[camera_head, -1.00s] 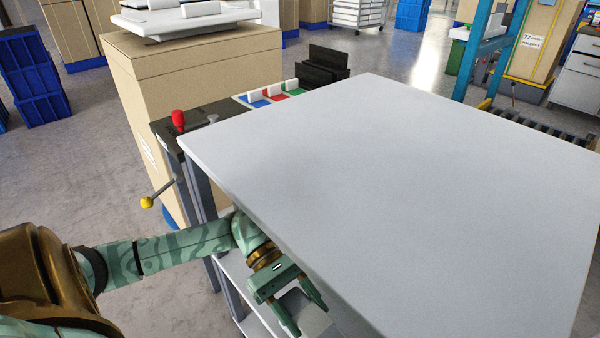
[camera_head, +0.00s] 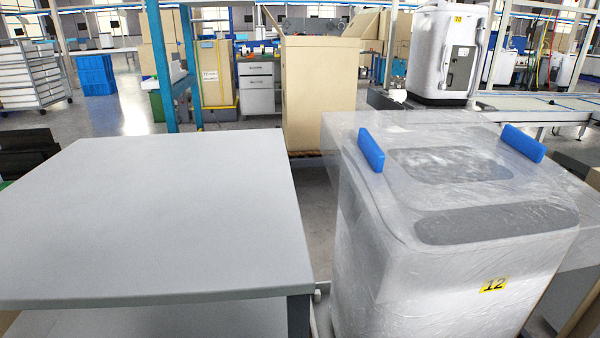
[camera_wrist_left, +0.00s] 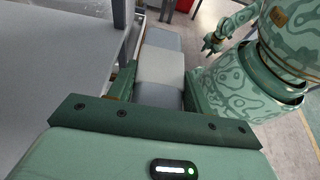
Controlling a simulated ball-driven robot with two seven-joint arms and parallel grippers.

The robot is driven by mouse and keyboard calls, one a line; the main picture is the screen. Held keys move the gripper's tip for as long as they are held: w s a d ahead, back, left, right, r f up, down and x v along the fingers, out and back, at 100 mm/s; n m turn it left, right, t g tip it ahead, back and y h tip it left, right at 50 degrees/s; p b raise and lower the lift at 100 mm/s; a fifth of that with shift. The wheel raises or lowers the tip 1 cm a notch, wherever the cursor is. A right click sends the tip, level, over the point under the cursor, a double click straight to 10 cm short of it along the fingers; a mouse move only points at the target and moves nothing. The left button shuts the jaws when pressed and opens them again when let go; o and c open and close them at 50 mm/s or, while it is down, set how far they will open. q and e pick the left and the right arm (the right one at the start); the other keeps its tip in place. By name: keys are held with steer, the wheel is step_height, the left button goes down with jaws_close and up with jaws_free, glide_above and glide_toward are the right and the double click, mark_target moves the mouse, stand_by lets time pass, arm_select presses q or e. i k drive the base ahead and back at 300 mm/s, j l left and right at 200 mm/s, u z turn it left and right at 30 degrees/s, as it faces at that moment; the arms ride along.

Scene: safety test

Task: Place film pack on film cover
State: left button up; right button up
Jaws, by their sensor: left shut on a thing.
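My left gripper (camera_wrist_left: 159,88) shows in the left wrist view, shut on a pale grey and white block (camera_wrist_left: 161,64), which looks like the film pack. The block lies between its two green fingers beside a table edge. My right gripper (camera_wrist_left: 213,43) is small at the top of that view, away from the block; its opening is too small to judge. In the head view, a clear film cover (camera_head: 375,205) drapes a white machine at the right. Two blue blocks (camera_head: 371,150) (camera_head: 522,143) sit on its top edges. Neither gripper shows in the head view.
A bare grey table (camera_head: 150,220) stands left of the wrapped machine, with a narrow gap between them. A tall cardboard box (camera_head: 318,95) stands behind the gap. Another white machine (camera_head: 447,55) stands on a conveyor at the back right.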

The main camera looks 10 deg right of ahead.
mark_target(456, 162)
steer(key=l+z, duration=0.25)
steer(key=l, duration=0.65)
steer(key=l+z, duration=0.2)
steer(key=l, duration=0.75)
